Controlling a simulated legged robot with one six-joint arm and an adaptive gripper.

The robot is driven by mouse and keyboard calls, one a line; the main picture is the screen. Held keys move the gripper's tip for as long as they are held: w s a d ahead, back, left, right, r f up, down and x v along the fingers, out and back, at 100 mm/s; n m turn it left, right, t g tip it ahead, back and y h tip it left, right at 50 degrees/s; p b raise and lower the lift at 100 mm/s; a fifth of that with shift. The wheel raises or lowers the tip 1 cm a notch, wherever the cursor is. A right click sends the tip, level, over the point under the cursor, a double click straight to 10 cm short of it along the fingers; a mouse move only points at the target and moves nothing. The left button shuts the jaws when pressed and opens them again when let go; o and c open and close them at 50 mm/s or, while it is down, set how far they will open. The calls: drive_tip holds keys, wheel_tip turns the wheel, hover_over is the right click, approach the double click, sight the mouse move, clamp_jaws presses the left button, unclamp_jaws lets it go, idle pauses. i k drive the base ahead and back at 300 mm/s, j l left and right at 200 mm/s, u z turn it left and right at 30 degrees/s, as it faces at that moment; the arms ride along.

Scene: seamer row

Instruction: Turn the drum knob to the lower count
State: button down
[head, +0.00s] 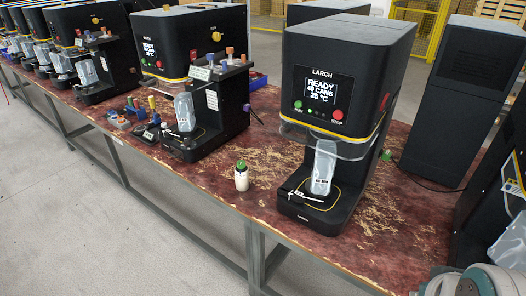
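The nearest seamer (335,95) is a black LARCH machine on the bench. Its display (320,90) appears to read READY, 40 CANS, 25 °C. A green RUN button (298,104) and a red STOP button (338,114) flank the display. A green knob (386,155) sticks out low on its right side; I cannot tell whether this is the drum knob, and no count marks are readable on it. A clear pouch-like item (323,168) stands upright on its base plate. My gripper is not in view; only grey-green parts of my arm show at the bottom right.
A white bottle with a green cap (241,176) stands left of the nearest seamer. Another seamer (190,75) and several more stand farther left. A black cabinet (460,100) stands at the right, with a cable below. The worn red bench (380,235) is clear in front.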

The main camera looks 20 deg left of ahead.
sight(241, 163)
drive_tip(key=u, duration=1.1)
drive_tip(key=k+j+u, duration=0.15)
drive_tip(key=j+u, duration=0.15)
drive_tip(key=j, duration=0.2)
